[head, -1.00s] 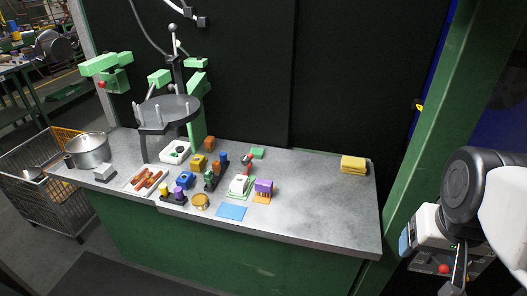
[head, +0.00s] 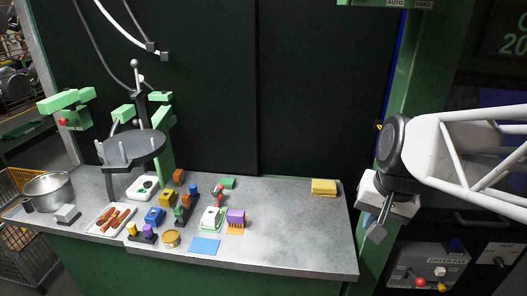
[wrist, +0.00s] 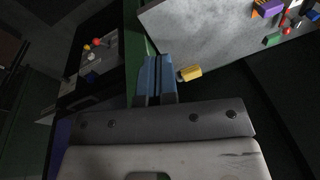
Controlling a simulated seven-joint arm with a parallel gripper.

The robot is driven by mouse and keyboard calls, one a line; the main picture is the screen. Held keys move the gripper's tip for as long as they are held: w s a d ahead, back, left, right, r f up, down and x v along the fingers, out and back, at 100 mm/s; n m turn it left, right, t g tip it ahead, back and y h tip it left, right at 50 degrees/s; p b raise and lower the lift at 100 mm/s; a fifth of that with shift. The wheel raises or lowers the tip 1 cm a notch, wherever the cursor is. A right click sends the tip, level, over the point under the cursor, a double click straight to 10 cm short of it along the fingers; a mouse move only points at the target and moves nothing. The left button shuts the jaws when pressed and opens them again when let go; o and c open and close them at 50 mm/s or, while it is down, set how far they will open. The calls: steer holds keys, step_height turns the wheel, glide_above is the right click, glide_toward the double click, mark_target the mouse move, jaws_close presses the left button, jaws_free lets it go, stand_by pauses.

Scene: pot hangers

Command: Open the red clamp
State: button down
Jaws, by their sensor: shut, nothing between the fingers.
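A small red-handled piece (head: 217,191), which looks like the red clamp, is on the grey table among small parts, behind a white and green block (head: 211,217) and beside a flat green block (head: 228,183). It is too small to tell whether it is open or shut. My gripper (head: 375,233) is in the air right of the table's right end, well apart from the red piece. In the wrist view, its blue-grey fingers (wrist: 156,72) are together and hold nothing. Red bits show at that view's top right corner, beside a green block (wrist: 272,40).
A yellow sponge stack (head: 324,187) lies at the table's (head: 300,235) back right. A purple block (head: 236,217), a blue sheet (head: 204,245) and a pot (head: 49,190) are on the table. A control panel (head: 430,270) is below my arm. The table's right half is mostly clear.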

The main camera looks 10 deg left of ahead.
steer(key=w+a+f+m+g+y, duration=0.1)
steer(key=w+a+m, duration=0.1)
steer(key=w+a, duration=0.45)
steer(key=w+a+f+m+y, duration=0.1)
steer(key=w+a+f+m, duration=0.15)
steer(key=w, duration=0.75)
steer(key=w+a+m+g+y, duration=0.1)
steer(key=w+a+m+y, duration=0.1)
steer(key=w+a, duration=0.45)
steer(key=w+a+f+m+y, duration=0.1)
steer(key=w+a+f+m, duration=0.2)
steer(key=w+a+f, duration=0.3)
steer(key=w+a+f+m+g+y, duration=0.1)
steer(key=w+a+f+m, duration=0.2)
steer(key=w+a+f, duration=0.4)
steer(key=w+a, duration=0.1)
steer(key=w, duration=0.4)
steer(key=shift+w+f+m, duration=0.25)
steer(key=shift+w+m, duration=0.1)
steer(key=shift+a+f, duration=0.1)
